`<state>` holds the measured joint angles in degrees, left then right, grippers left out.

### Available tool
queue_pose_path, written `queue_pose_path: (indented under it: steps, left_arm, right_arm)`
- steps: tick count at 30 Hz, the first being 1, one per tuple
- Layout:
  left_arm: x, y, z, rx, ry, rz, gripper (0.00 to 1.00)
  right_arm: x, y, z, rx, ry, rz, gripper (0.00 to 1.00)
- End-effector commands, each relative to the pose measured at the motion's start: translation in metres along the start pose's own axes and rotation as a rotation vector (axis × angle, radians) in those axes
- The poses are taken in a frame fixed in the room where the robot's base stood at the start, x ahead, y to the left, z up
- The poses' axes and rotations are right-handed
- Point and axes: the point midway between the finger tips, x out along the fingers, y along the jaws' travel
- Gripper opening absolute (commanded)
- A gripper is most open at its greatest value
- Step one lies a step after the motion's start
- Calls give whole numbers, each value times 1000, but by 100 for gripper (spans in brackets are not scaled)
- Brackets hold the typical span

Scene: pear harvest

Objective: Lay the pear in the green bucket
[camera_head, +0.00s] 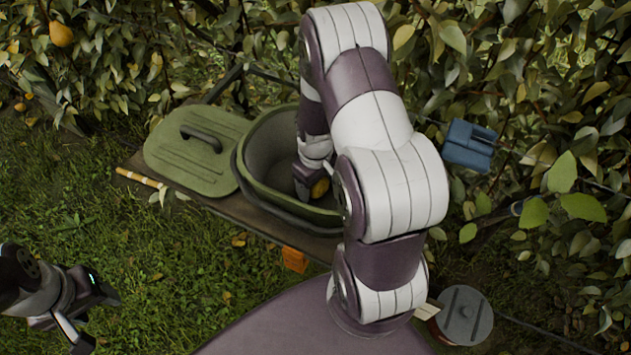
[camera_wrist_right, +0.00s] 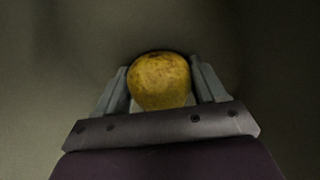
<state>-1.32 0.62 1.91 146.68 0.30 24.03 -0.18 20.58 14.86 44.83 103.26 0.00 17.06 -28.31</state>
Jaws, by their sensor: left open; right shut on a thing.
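The green bucket (camera_head: 262,160) stands open on a low board at the centre of the head view. My right gripper (camera_head: 314,186) reaches down inside it and is shut on the yellow pear (camera_head: 320,187). In the right wrist view the pear (camera_wrist_right: 160,80) sits between the two grey fingers of my gripper (camera_wrist_right: 163,85), with plain bucket wall or floor around it. Whether the pear touches the bucket floor cannot be told. My left gripper (camera_head: 97,318) is open and empty over the grass at the lower left.
A green lid (camera_head: 190,160) with a dark handle lies left of the bucket. A blue object (camera_head: 468,145) and a grey-lidded can (camera_head: 464,316) are at the right. Leafy hedge with a hanging yellow fruit (camera_head: 61,34) lies behind.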

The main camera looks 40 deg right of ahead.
Motion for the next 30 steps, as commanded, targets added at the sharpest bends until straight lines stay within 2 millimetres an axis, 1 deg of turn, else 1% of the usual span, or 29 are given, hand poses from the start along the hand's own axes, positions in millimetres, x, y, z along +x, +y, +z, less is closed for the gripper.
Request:
queue_pose_path:
  steps: [14, 15, 16, 17, 25, 28, 30]
  left_arm:
    - [3, 0, 0, 0, 0, 0, 53]
    - [3, 0, 0, 0, 0, 0, 53]
    - [3, 0, 0, 0, 0, 0, 53]
    - [3, 0, 0, 0, 0, 0, 53]
    - [2, 0, 0, 0, 0, 0, 53]
    - [0, 0, 0, 0, 0, 0, 53]
    - [-2, 0, 0, 0, 0, 0, 53]
  right_arm:
    - [6, 0, 0, 0, 0, 0, 34]
    - [6, 0, 0, 0, 1, 0, 83]
    - [6, 0, 0, 0, 1, 0, 93]
    - [6, 0, 0, 0, 1, 0, 100]
    - [3, 0, 0, 0, 0, 0, 100]
    - [-11, 0, -1, 0, 3, 2, 100]
    - [-29, 1, -1, 0, 5, 3, 100]
